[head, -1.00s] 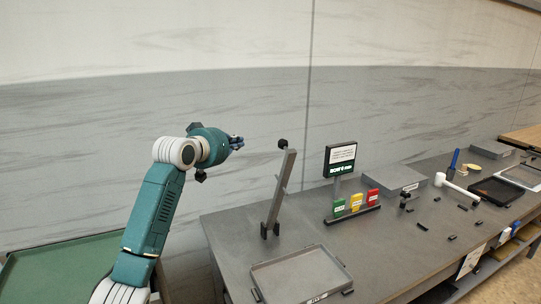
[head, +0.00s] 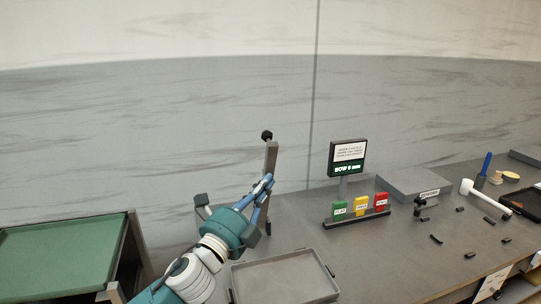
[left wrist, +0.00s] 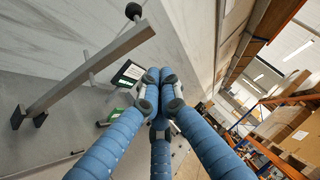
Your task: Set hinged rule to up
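The hinged rule (head: 270,158) is a grey bar with a black knob at its top. It stands near upright in the head view at the table's left part, its lower part hidden by my gripper. In the left wrist view the rule (left wrist: 90,68) runs slanting from a dark bracket to the knob. My left gripper (head: 266,183) is in front of the rule in the head view. In the left wrist view its blue fingers (left wrist: 158,80) come together at the tips with nothing seen between them, and the rule lies left of them. My right gripper is in neither view.
A sign (head: 347,157) with green, yellow and red blocks stands right of the rule. A shallow grey tray (head: 330,268) lies at the front. A grey box (head: 405,183), white mallet (head: 468,187) and several small dark pieces lie further right. A green-topped surface (head: 65,245) is at left.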

